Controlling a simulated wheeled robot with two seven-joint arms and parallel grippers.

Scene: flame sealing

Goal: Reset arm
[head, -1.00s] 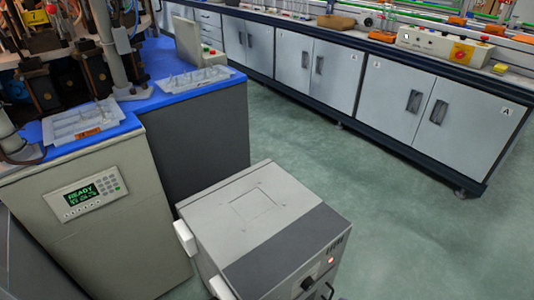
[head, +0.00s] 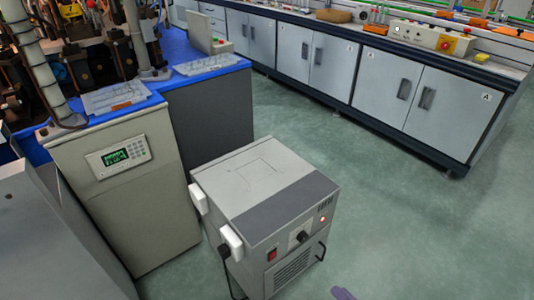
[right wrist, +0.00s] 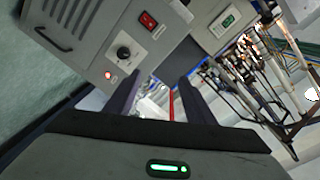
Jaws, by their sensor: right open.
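In the head view, only a small purple tip of my right gripper (head: 343,293) shows at the bottom edge. In the right wrist view, the two dark fingers of my right gripper (right wrist: 157,97) stand apart with nothing between them. Beyond them is a grey box-shaped unit (right wrist: 130,45) with a red switch, a black knob and a small lit lamp. In the head view, this grey unit (head: 265,175) stands on the floor at the centre, with white handles on its left side. My right gripper is apart from it, to its lower right. My left gripper is not in view.
A beige cabinet with a lit display (head: 118,154) stands left of the grey unit. Blue-topped counters (head: 205,50) hold clear trays and machinery. A long bench with grey doors (head: 390,85) runs along the back. The green floor (head: 400,220) is clear at right.

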